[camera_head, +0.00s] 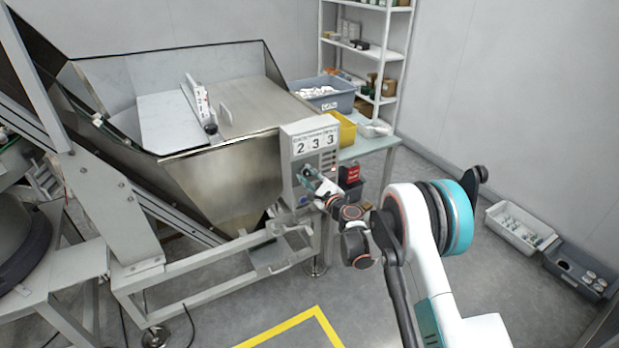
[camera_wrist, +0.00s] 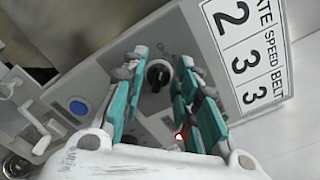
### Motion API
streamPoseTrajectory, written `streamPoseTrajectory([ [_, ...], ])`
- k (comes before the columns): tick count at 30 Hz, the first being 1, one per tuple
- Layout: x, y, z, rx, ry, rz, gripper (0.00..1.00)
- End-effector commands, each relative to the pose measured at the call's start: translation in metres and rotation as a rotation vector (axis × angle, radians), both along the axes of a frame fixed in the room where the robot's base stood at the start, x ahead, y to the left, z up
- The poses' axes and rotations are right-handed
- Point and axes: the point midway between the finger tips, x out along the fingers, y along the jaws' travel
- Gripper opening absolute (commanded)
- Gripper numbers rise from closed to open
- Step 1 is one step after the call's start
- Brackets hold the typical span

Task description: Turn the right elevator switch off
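The elevator control box (camera_head: 290,160) is a grey panel with a label reading 2 3 3 on the side of the metal hopper. In the wrist view, a black rotary switch (camera_wrist: 158,74) sits on the panel face, with small lettering beside it that I cannot fully read. My gripper (camera_wrist: 161,75) has its two teal-padded fingers apart, one on each side of the switch. I cannot tell whether they touch it. In the head view, my gripper (camera_head: 312,182) is right at the panel front and hides part of it.
A blue button (camera_wrist: 79,107) and a small lit red light (camera_wrist: 179,136) are on the panel. The hopper (camera_head: 225,185) stands left of the box. A table (camera_head: 375,143) with a yellow bin (camera_head: 343,128) and grey crate (camera_head: 328,96) stands behind.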

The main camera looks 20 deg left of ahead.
Motion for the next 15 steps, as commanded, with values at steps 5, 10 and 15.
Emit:
streamPoseTrajectory([
  [5, 0.000, 0.000, 0.000, 0.001, 0.001, 0.000, 0.28],
  [10, -0.008, -0.010, 0.000, 0.001, 0.001, -0.001, 0.28],
  [15, -0.028, -0.034, 0.000, 0.001, 0.001, -0.001, 0.28],
])
